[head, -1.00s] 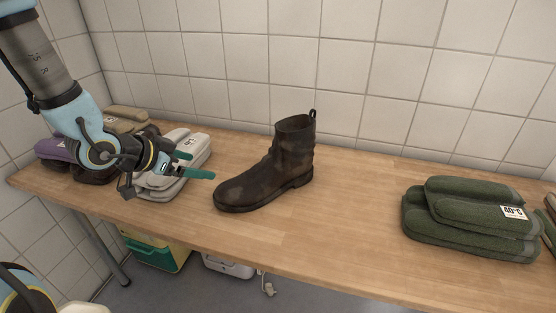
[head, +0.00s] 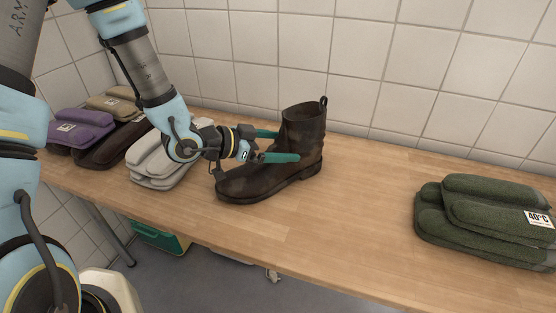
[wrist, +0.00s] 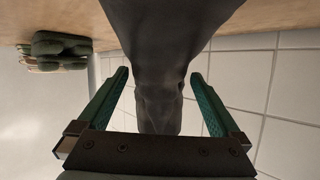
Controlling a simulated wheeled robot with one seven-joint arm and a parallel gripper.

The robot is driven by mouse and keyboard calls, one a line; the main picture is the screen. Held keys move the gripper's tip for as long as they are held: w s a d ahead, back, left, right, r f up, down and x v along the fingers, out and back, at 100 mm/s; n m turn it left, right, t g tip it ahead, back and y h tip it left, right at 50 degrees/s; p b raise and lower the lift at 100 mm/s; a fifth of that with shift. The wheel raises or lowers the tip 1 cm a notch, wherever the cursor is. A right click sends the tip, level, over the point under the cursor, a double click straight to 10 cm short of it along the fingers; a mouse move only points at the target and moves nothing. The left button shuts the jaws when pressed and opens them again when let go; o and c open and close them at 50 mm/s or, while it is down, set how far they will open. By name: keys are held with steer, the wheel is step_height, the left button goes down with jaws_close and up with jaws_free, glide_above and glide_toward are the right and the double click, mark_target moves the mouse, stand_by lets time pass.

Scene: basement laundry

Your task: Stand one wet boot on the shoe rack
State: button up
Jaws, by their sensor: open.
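A dark brown ankle boot (head: 303,138) stands upright on the wooden table (head: 300,225), toe toward the left and a pull loop at its top back. My gripper (head: 281,145) is open at the boot's ankle, one green finger on the near side and the other on the far side. In the wrist view the boot (wrist: 160,75) lies between the two spread fingers (wrist: 160,95), with a gap visible on each side. No shoe rack is in view.
Folded green towels (head: 485,220) lie at the right of the table. Grey-white towels (head: 160,165) lie close under my wrist, with purple towels (head: 80,133) and brown ones farther left. A tiled wall (head: 420,70) stands behind. Table between boot and green towels is clear.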

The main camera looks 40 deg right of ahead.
steer(key=shift+x, duration=1.35)
steer(key=shift+c, duration=0.4)
jaws_close()
